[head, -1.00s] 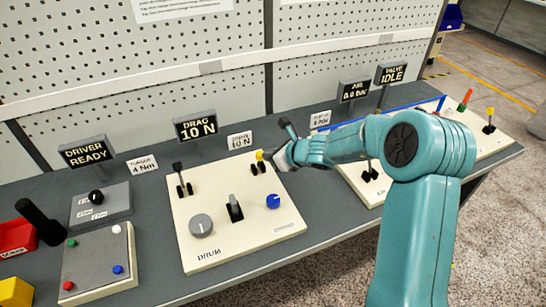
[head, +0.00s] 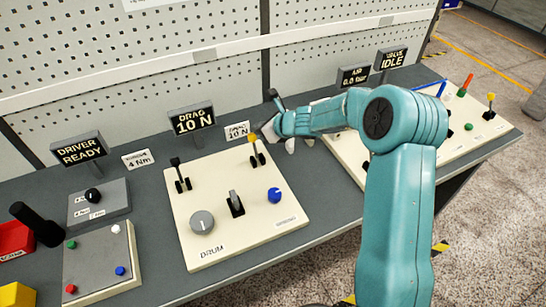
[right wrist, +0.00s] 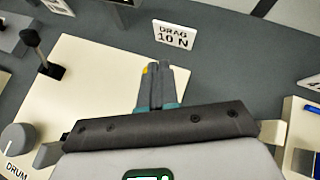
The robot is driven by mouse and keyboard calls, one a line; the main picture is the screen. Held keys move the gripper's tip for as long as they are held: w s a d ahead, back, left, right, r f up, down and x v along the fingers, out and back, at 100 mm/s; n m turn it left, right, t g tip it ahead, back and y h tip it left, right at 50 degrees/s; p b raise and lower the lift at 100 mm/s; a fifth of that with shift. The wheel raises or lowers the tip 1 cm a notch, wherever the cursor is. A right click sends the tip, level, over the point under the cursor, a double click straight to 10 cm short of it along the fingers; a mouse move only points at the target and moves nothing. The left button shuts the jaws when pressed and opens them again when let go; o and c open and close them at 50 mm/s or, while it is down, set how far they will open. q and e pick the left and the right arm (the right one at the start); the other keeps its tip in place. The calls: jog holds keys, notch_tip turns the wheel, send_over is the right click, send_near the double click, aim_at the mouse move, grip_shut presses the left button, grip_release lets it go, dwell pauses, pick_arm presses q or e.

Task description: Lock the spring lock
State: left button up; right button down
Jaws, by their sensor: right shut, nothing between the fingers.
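The drum panel (head: 235,245) is cream and carries a lever with a yellow tip (head: 253,137) at its back right corner. The lever stands up, leaning slightly back. My right gripper (head: 264,131) is shut and empty, close beside the yellow tip on its right. In the right wrist view the shut fingers (right wrist: 156,84) cover most of this lever, and only a bit of yellow shows at their left. I cannot tell whether they touch it. No label marks a spring lock. My left gripper is out of view.
The panel also holds a black-tipped lever (head: 175,161), a grey knob (head: 201,222), a grey switch (head: 235,203) and a blue knob (head: 274,195). My right arm hides part of the panel to the right.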

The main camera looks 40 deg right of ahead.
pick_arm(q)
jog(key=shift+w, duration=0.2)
pick_arm(e)
jog(key=shift+w+f, duration=0.1)
jog(key=shift+w, duration=0.2)
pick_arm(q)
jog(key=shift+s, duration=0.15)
pick_arm(e)
jog(key=shift+s, duration=0.15)
